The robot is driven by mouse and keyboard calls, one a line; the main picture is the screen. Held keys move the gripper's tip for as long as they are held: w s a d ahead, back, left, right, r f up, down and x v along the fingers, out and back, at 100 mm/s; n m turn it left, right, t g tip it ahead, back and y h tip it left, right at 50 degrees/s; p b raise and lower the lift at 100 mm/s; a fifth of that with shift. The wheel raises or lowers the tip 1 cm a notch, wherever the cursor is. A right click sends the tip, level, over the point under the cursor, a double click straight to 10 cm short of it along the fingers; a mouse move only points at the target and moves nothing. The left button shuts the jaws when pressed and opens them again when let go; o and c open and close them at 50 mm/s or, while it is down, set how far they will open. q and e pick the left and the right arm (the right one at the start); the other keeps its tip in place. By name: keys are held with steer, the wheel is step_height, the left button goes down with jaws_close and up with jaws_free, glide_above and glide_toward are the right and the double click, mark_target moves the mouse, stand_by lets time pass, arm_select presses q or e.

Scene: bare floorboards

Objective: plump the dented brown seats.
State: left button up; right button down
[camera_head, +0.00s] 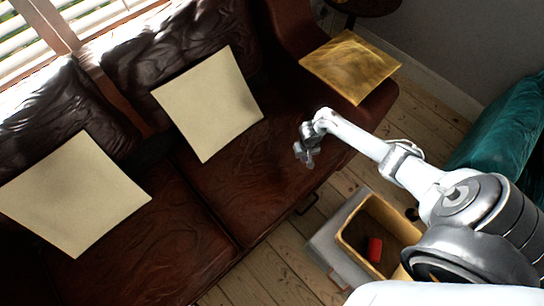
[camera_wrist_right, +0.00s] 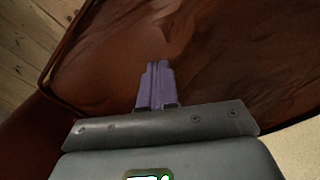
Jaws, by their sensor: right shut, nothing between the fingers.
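The brown leather sofa has two seat cushions in the head view, a right one (camera_head: 235,185) and a left one (camera_head: 165,255). Both look creased, and the depth of any dents is hard to tell. My right gripper (camera_head: 304,158) is over the front right part of the right seat, shut and empty. In the right wrist view its fingers (camera_wrist_right: 156,84) are together against the brown seat surface (camera_wrist_right: 220,60). Whether they touch the leather I cannot tell. My left gripper is not in view.
Cream cushions (camera_head: 208,103) (camera_head: 75,195) lean against the sofa back. A gold cushion (camera_head: 350,66) lies at the right armrest. A yellow-lined box (camera_head: 350,238) holding a red object (camera_head: 375,249) stands on the floorboards. A teal sofa (camera_head: 505,125) is at right.

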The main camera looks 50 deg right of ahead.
steer(key=shift+r+p, duration=0.5)
steer(key=shift+r, duration=0.2)
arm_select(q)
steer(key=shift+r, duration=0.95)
arm_select(e)
steer(key=shift+f, duration=0.1)
steer(key=shift+a, duration=0.1)
steer(key=shift+a+p, duration=0.3)
steer(key=a+p, duration=0.1)
steer(key=a, duration=0.1)
steer(key=a+p, duration=0.2)
steer(key=a, duration=0.1)
steer(key=a+p, duration=0.1)
steer(key=a, duration=0.1)
steer(key=shift+s+a+r, duration=0.1)
steer(key=shift+a+r, duration=0.2)
steer(key=shift+a, duration=0.1)
steer(key=a+p, duration=0.1)
steer(key=a, duration=0.2)
steer(key=a+p, duration=0.1)
steer(key=a, duration=0.2)
steer(key=shift+a+f, duration=0.2)
steer(key=shift+a, duration=0.1)
steer(key=shift+a+f+p, duration=0.1)
steer(key=shift+a+p, duration=0.2)
steer(key=shift+a, duration=0.1)
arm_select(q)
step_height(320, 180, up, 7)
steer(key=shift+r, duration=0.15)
